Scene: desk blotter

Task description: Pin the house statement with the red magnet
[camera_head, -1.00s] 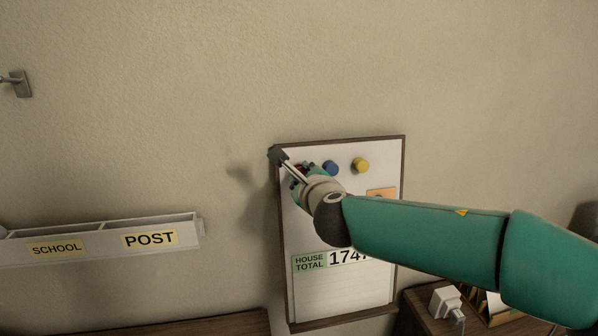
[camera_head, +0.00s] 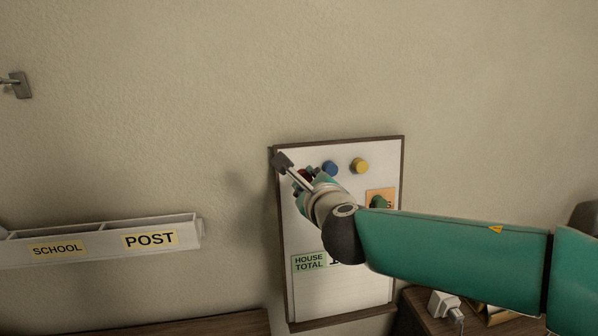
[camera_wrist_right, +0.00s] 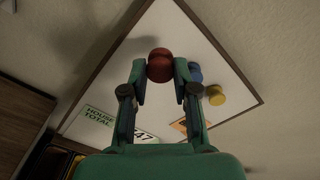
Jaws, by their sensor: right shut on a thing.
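The red magnet (camera_wrist_right: 160,65) is between the fingertips of my right gripper (camera_wrist_right: 160,74) in the right wrist view. The right gripper is shut on it. In the head view the gripper (camera_head: 304,177) is at the upper left of the white board (camera_head: 340,292), and a little dark red of the magnet shows there. I cannot tell whether the magnet touches the board. The board carries a HOUSE TOTAL label (camera_head: 308,263) with a number partly hidden by my arm. I cannot make out a separate house statement sheet. My left gripper is not in view.
A blue magnet (camera_head: 330,167) and a yellow magnet (camera_head: 360,166) sit to the right on the board, above an orange note (camera_head: 386,195). A wall rack (camera_head: 100,240) labelled SCHOOL and POST is at left. A white plug (camera_head: 444,303) is at lower right.

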